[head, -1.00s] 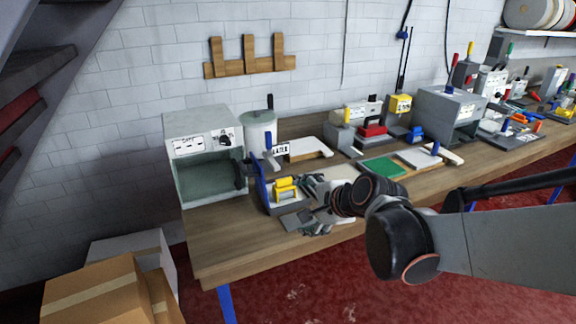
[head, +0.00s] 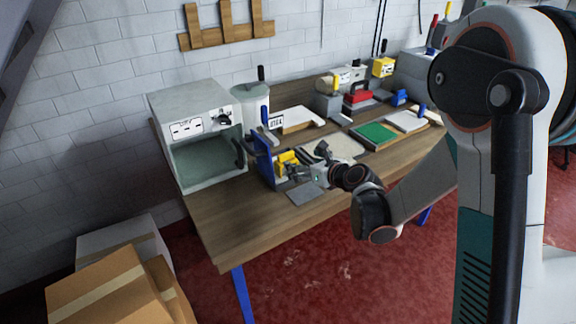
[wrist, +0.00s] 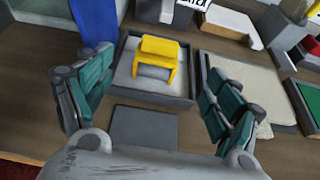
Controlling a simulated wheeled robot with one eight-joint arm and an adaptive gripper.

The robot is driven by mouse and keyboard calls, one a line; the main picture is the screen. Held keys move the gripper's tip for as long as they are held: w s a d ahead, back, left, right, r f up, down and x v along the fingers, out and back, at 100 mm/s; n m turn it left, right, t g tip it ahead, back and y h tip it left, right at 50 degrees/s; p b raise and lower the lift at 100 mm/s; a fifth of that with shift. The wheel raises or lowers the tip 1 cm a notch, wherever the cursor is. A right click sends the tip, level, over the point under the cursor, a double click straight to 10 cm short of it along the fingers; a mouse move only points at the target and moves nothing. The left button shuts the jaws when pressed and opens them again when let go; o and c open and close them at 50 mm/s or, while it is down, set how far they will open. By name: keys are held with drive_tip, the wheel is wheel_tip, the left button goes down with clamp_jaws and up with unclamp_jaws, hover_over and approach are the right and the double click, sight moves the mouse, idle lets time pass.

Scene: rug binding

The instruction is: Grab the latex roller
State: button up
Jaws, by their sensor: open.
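The latex roller (wrist: 158,57) has a yellow frame with a grey cylinder and sits in a shallow grey tray (wrist: 124,90) in the wrist view. It also shows in the head view as a small yellow shape (head: 285,158) beside a blue upright part. My gripper (wrist: 155,105) is open and empty, its two green-padded fingers spread on the left and right of the picture with the roller beyond and between them. In the head view my gripper (head: 305,172) is low over the bench, just right of the roller. A gap shows between the fingers and the roller.
A flat dark grey plate (wrist: 143,126) lies in front of the tray. A blue upright block (wrist: 93,22) stands at its left and a beige mat (wrist: 240,80) at its right. A grey open-fronted box (head: 195,120) stands at the left of the wooden bench (head: 232,226).

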sight(288, 156)
drive_tip(key=b+x, duration=0.1)
drive_tip(key=x, duration=0.4)
drive_tip(key=shift+w+a+f, duration=0.1)
drive_tip(key=shift+w+f, duration=0.05)
drive_tip(key=shift+r+b+x, duration=0.15)
drive_tip(key=shift+b+x, duration=0.35)
drive_tip(key=shift+x, duration=0.9)
drive_tip(key=shift+r+b+x, duration=0.1)
drive_tip(key=shift+b+x, duration=0.4)
drive_tip(key=shift+x, duration=0.9)
drive_tip(key=shift+a, duration=0.1)
drive_tip(key=c, duration=1.4)
